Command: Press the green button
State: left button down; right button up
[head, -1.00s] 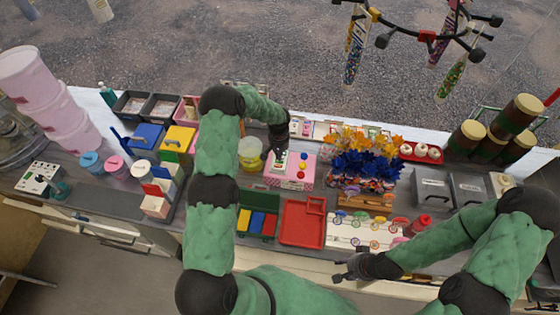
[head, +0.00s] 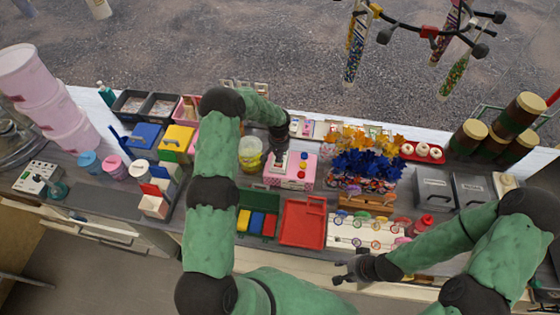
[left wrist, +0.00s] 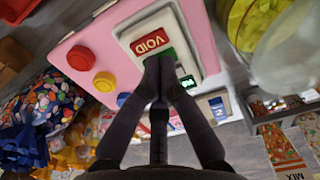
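A pink box (head: 300,182) with a white key panel stands mid-counter in the head view. In the left wrist view its panel (left wrist: 188,40) carries a red VOID key (left wrist: 149,42). A green button (left wrist: 167,53) lies beside that key, partly hidden by my fingertips. My left gripper (head: 279,158) is over the panel; in the left wrist view its fingers (left wrist: 158,66) meet at the tips, at the green button, holding nothing. I cannot tell whether they touch it. My right gripper (head: 342,271) is open and empty at the counter's front.
A red button (left wrist: 81,58) and a yellow button (left wrist: 104,81) sit on the pink box. A yellow tub (head: 250,153) stands close left of it. Blue and orange flowers (head: 366,165) stand to its right. A red tray (head: 302,224) lies in front.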

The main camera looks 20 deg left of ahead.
pick_arm(q)
jog(key=shift+f, duration=0.25)
notch_tip(320, 180, up, 8)
jog(key=p, duration=0.2)
dwell(0.7)
dwell(0.5)
